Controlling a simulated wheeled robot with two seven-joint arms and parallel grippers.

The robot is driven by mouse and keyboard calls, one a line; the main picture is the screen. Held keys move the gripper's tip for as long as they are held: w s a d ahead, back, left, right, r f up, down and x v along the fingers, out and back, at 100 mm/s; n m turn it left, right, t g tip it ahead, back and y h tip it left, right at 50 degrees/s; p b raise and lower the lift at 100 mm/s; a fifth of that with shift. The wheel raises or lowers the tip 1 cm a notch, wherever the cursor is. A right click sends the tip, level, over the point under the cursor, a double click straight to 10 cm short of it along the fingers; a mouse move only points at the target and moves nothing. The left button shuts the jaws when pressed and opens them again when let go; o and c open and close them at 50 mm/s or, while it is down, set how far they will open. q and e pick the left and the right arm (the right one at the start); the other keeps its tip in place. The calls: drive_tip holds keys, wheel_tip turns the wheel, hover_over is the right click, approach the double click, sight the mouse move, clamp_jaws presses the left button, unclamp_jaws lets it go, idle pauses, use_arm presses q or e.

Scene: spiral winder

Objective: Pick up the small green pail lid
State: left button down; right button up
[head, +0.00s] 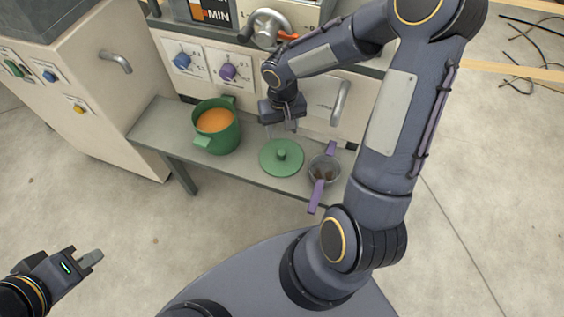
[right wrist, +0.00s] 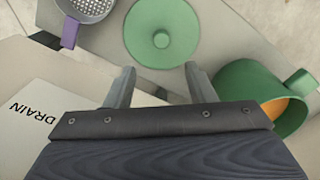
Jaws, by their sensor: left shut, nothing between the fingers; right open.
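The small green pail lid (head: 273,159) lies flat on the grey bench, with a round knob at its centre. It also shows at the top middle of the right wrist view (right wrist: 180,30). My right gripper (head: 281,133) is open and empty, above the bench on the machine side of the lid and apart from it. In the right wrist view its two fingers (right wrist: 157,80) point toward the lid. My left gripper (head: 93,258) is shut and empty, at the lower left over the floor, far from the lid.
A green pail (head: 223,140) of orange contents stands left of the lid. A strainer with purple handles (head: 331,163) sits close on its right. The bench (head: 163,124) runs along a machine front with a blue knob (head: 182,61), a purple knob (head: 228,71) and a vertical handle (head: 340,103).

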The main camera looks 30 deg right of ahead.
drive_tip(key=b, duration=0.2)
hover_over(282, 153)
drive_tip(key=f, duration=0.6)
drive_tip(key=shift+w+d+f, duration=0.15)
drive_tip(key=shift+w+f, duration=0.05)
drive_tip(key=shift+w, duration=0.05)
drive_tip(key=f, duration=0.1)
drive_tip(key=f+b, duration=0.1)
drive_tip(key=f, duration=0.1)
drive_tip(key=f+b, duration=0.1)
drive_tip(key=shift+s+f, duration=0.15)
drive_tip(key=shift+s, duration=0.1)
drive_tip(key=shift+f, duration=0.45)
drive_tip(key=shift+c, duration=0.4)
drive_tip(key=c, duration=1)
